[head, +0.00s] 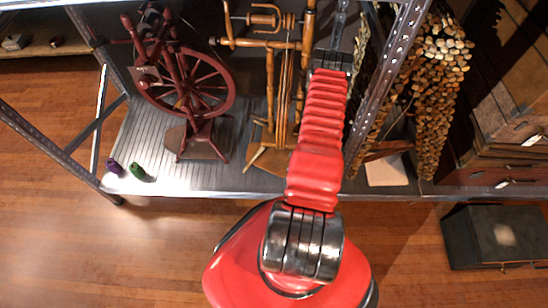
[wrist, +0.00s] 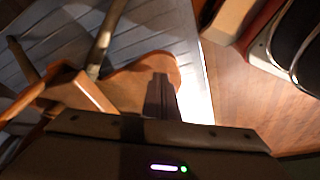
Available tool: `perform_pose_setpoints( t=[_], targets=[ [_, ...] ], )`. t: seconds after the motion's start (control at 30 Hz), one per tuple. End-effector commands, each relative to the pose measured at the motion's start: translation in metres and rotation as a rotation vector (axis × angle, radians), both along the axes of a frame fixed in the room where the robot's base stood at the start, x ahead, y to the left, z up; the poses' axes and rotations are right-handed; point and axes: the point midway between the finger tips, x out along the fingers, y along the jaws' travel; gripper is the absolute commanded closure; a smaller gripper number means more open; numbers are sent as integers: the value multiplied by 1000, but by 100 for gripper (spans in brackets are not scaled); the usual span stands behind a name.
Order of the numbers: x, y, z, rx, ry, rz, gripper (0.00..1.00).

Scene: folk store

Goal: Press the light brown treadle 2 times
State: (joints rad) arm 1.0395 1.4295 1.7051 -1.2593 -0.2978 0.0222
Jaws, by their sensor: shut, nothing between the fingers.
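The light brown treadle (head: 270,158) lies low at the foot of the light wooden spinning wheel (head: 298,45), near the front of the metal shelf; my arm partly covers that area in the head view. In the wrist view the tan treadle (wrist: 135,78) shows as a rounded board. My gripper (wrist: 161,82) is shut and empty, its dark fingers over the rounded end of the treadle. I cannot tell whether they touch it. I cannot make out the gripper in the head view.
A dark red spinning wheel (head: 190,85) with its own treadle stands to the left on the shelf (head: 235,181). Purple (head: 114,167) and green (head: 137,172) spools lie at the left front. Metal posts (head: 390,75) and hanging strings (head: 435,95) stand right. Open floor lies in front.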

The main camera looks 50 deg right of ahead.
Motion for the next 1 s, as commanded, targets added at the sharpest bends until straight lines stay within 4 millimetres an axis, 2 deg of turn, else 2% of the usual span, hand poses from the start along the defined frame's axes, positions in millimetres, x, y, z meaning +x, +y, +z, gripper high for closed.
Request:
perform_pose_setpoints(
  t=[0.73,1.0],
  targets=[
    [0,0,-8,0,0,-1,100],
    [0,0,-21,1,-1,-1,100]
  ],
)
